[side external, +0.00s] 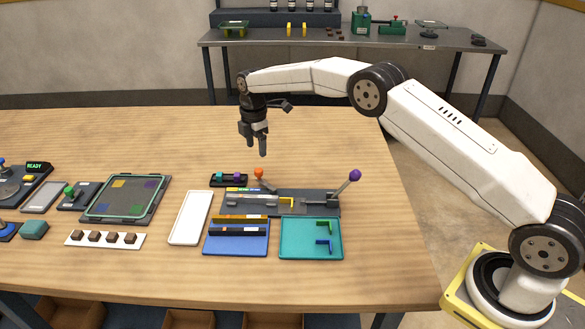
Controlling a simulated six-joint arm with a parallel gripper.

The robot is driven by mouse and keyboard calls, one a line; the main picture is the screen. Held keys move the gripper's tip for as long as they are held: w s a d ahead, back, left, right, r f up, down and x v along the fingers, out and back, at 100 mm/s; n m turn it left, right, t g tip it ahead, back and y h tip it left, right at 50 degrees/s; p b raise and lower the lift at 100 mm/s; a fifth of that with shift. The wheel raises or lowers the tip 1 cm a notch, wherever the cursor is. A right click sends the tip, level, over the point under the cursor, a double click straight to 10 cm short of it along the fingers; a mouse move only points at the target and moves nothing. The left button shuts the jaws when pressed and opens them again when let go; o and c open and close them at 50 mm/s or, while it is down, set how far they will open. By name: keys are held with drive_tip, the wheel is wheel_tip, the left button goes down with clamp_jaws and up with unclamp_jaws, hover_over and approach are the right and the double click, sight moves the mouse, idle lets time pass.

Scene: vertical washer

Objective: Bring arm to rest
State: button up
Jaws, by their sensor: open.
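My gripper (257,148) is open and empty. It points down and hangs above the wooden table (330,140), behind the grey fixture (281,203) and apart from it. My white arm reaches in from the right, stretched out above the table. An orange knob (259,173) and a purple knob (355,175) stand on levers at the grey fixture. The small dark holder (229,180) with teal and purple pieces lies below and left of the gripper in the picture.
A blue tray (236,245), a teal tray (290,250) and a white tray (190,217) lie near the front. A dark framed board (126,198) and a white strip (105,240) with several brown cubes lie at left. The table's back right is clear.

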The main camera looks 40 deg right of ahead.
drive_tip(key=shift+r, duration=0.1)
idle(0.3)
drive_tip(key=shift+s+r+m, duration=0.45)
drive_tip(key=shift+s+m, duration=0.15)
drive_tip(key=shift+m, duration=0.1)
drive_tip(key=s+r+m+t, duration=0.1)
drive_tip(key=s+m, duration=1.4)
drive_tip(key=s, duration=1.9)
drive_tip(key=shift+d+r+m+t, duration=0.25)
drive_tip(key=shift+d+m+t, duration=0.15)
drive_tip(key=shift+t, duration=0.4)
